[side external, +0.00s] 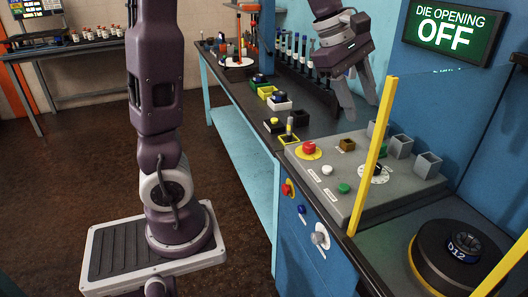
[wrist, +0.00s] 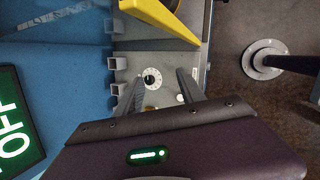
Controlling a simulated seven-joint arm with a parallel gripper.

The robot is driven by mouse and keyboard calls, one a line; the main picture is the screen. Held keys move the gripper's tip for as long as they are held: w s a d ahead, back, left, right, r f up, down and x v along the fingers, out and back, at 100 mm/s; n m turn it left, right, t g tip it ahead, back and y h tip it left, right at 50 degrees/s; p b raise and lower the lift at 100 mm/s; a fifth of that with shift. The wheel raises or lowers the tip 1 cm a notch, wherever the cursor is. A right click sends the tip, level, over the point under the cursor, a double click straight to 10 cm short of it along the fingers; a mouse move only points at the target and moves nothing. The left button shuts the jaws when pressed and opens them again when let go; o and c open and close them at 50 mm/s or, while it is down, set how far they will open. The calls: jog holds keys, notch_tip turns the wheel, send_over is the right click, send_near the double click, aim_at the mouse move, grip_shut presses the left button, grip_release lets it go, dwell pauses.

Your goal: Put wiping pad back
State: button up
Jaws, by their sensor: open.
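My gripper (side external: 360,110) is open and empty at the upper right, above the back of the grey control panel (side external: 326,204). Its two fingers also show in the wrist view (wrist: 160,82), spread apart over the panel with nothing between them. I cannot pick out the wiping pad for certain in either view. A small brown block (side external: 346,145) sits on the panel, partly hidden in the wrist view.
A yellow post (side external: 374,155) and a clear guard stand right of the panel. Several open grey square holders (side external: 427,164) line its back edge. A red button (side external: 309,148) rises from it. A dark round die (side external: 460,252) lies at the right. The sign (side external: 449,29) reads DIE OPENING OFF.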

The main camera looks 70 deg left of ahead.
jog(key=s+d+f+m+y, duration=0.1)
jog(key=s+d+f+m, duration=0.1)
jog(key=s+m, duration=0.8)
jog(key=s+d+f+m+t+y, duration=0.1)
jog(key=s+d+m, duration=0.3)
jog(key=s+m, duration=0.6)
jog(key=s+f, duration=0.1)
jog(key=s, duration=0.2)
jog(key=shift+s, duration=0.3)
jog(key=shift+r, duration=0.1)
jog(key=shift+c, duration=0.3)
